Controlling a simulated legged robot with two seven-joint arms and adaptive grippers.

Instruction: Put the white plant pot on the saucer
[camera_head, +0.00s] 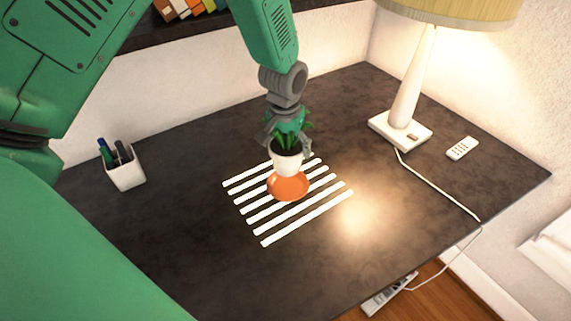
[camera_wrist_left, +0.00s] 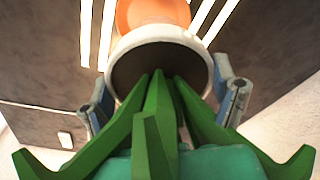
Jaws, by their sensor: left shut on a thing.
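The white plant pot (camera_head: 287,163) with a green plant is upright at the middle of the dark table. My left gripper (camera_head: 287,145) comes down from above and is shut on the pot. In the left wrist view the gripper fingers sit on both sides of the pot's rim (camera_wrist_left: 206,54), with green leaves in front. The orange saucer (camera_head: 289,188) lies on white stripes on the table. The pot overlaps the saucer's back edge in the head view. In the wrist view the saucer (camera_wrist_left: 150,14) shows beyond the pot. I cannot tell whether pot and saucer touch. My right gripper is not in view.
A white pen cup (camera_head: 125,172) stands at the left of the table (camera_head: 400,230). A lamp (camera_head: 405,100) with a cord and a white remote (camera_head: 462,148) are at the right. A power strip (camera_head: 388,295) lies below the front edge. The table around the stripes is clear.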

